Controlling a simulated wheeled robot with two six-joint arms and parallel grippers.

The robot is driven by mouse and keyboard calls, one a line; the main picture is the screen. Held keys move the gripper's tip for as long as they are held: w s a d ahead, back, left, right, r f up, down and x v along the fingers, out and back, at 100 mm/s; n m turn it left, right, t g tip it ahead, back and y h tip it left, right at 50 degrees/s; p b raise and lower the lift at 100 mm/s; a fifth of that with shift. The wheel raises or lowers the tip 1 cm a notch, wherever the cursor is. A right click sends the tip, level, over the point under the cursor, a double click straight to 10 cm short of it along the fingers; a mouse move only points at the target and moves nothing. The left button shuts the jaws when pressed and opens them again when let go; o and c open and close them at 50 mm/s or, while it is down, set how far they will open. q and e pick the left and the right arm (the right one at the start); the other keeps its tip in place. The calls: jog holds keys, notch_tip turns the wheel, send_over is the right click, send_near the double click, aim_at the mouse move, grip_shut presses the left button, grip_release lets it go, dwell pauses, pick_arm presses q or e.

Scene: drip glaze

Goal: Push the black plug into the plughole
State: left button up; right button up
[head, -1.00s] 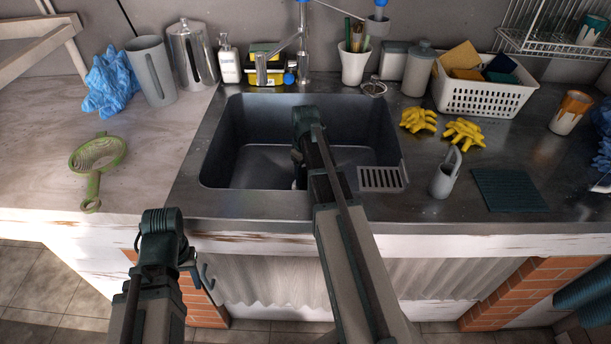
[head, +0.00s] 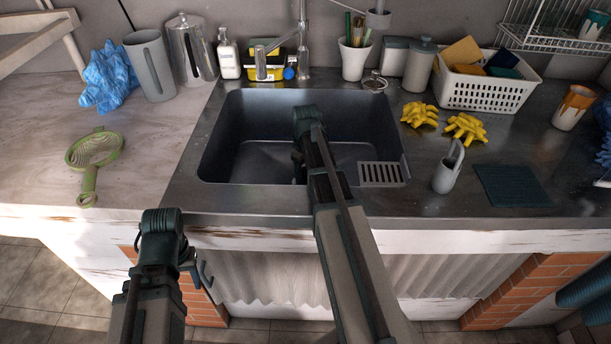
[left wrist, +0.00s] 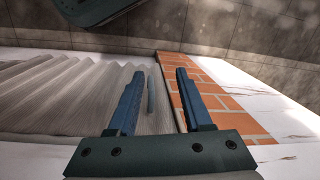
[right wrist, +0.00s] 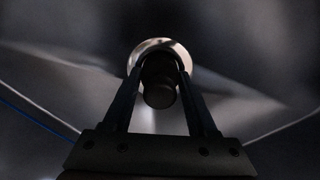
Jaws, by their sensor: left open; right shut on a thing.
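The black plug (right wrist: 160,92) is a dark round piece between the fingers of my right gripper (right wrist: 159,76), which is shut on it. Behind the plug in the right wrist view is the bright metal ring of the plughole (right wrist: 150,45), partly covered by the plug. I cannot tell whether the plug touches the ring. In the head view my right arm reaches down into the dark sink (head: 250,165) and hides the plug and plughole. My left gripper (left wrist: 156,75) is open and empty, in front of the counter, by the brick pillar and the corrugated front.
A tap (head: 302,45) stands behind the sink. A green strainer (head: 94,150) lies on the left counter.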

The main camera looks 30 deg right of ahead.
jog(key=shift+f, duration=0.15)
jog(key=o, duration=1.3)
jog(key=shift+s+a+f, duration=0.1)
jog(key=shift+c, duration=0.2)
notch_tip(320, 180, up, 10)
jog(key=p, duration=0.9)
jog(key=shift+f+p, duration=0.1)
jog(key=shift+p, duration=0.25)
jog(key=s+a+r+n+p, duration=0.1)
jog(key=a+r+n+p, duration=0.4)
jog(key=a+r+p, duration=1.2)
jog(key=shift+r+n+p, duration=0.4)
jog(key=shift+r+p, duration=0.45)
jog(key=shift+s, duration=0.1)
